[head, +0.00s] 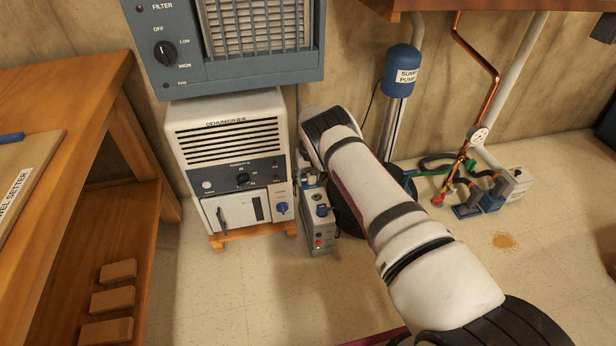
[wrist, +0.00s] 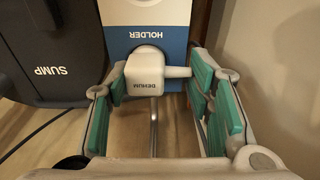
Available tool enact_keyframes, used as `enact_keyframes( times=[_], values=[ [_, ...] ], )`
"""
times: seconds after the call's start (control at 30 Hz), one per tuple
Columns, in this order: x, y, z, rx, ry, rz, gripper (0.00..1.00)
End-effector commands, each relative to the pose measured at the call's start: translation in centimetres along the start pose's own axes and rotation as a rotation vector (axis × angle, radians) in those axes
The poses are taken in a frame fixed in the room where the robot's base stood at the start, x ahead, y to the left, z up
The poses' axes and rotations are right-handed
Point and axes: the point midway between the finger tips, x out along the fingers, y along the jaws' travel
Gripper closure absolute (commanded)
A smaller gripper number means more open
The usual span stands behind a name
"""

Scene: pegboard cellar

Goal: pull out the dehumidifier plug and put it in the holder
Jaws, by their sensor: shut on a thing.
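The dehumidifier plug (wrist: 146,80), a white block marked DEHUM with a short bar on its right, sits between the fingers of my gripper (wrist: 163,85) in the wrist view. My gripper, with teal pads, is shut on it. The holder (wrist: 165,45), a blue and white panel marked HOLDER, is directly behind the plug. I cannot tell whether the plug touches or sits in it. A grey rod or cord runs down from the plug. In the head view the white dehumidifier (head: 228,150) stands left of my arm, which hides my fingers and the plug.
A dark block marked SUMP (wrist: 50,75) stands left of my gripper in the wrist view, with a black cord below. A grey box (head: 318,222) stands beside the dehumidifier. The blue sump pump (head: 400,70) and pipework are at the right. A wooden bench (head: 75,95) is at the left.

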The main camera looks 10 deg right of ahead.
Motion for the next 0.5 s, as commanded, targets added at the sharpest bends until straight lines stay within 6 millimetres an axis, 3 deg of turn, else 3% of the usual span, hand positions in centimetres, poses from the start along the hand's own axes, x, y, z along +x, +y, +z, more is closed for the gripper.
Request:
enact_keyframes(
  times=[0.27,0.3,0.4,0.5],
  values=[
    [-0.17,-0.02,-0.03,0.000,-0.001,-0.001,0.85],
    [-0.18,-0.02,-0.04,0.000,-0.001,-0.001,0.48],
    [-0.17,-0.03,-0.04,0.001,0.000,-0.001,0.29],
    [-0.16,-0.04,-0.05,0.000,0.000,-0.001,0.29]
  ],
)
